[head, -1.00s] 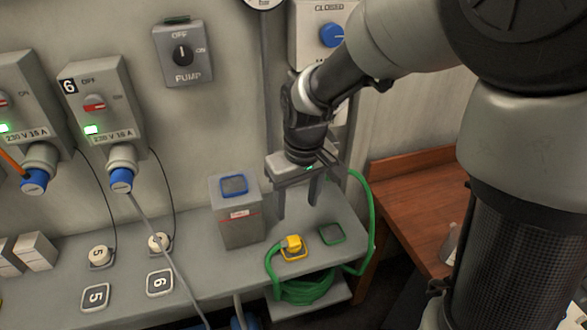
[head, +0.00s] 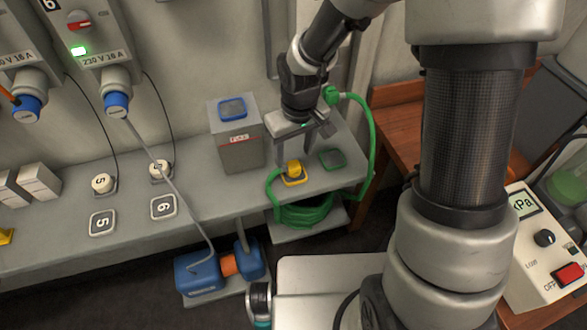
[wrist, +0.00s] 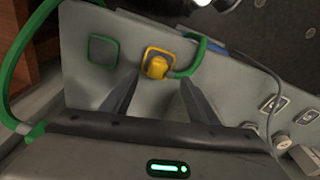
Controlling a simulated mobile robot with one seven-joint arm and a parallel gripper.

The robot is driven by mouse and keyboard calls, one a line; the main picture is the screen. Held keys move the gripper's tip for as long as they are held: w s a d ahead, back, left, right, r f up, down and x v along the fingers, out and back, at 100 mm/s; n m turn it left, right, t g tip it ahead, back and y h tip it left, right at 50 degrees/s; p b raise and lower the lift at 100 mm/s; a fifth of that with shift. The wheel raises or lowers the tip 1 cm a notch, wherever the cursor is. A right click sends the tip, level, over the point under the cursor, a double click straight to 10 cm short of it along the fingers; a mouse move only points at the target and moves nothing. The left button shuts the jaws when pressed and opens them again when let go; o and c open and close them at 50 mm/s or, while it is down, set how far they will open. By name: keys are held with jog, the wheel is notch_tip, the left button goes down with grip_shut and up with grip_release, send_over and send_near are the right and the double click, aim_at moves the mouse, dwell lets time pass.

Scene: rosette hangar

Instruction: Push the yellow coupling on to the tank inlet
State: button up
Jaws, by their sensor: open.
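The yellow coupling (head: 294,167) stands on a yellow-outlined square on the grey shelf, with a green hose attached. It also shows in the wrist view (wrist: 157,66), ahead of the gap between the fingers. My gripper (head: 295,157) is open and empty, just above and behind the coupling in the head view. In the wrist view its fingers (wrist: 160,82) point toward the coupling, one to each side, with no visible contact. I cannot make out a tank inlet in either view.
A grey box (head: 238,145) with a blue square on top stands left of my gripper. The green hose (head: 372,140) loops on the right up to a green fitting (head: 331,95). A green-outlined square (head: 331,158) beside the coupling is empty. Blue pump-like units (head: 202,272) sit below.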

aim_at(293, 164)
jog(key=shift+w+f, duration=0.1)
jog(key=shift+f, duration=0.8)
jog(key=f, duration=0.3)
jog(key=w+f, duration=0.1)
jog(key=f, duration=0.1)
jog(key=c, duration=1.1)
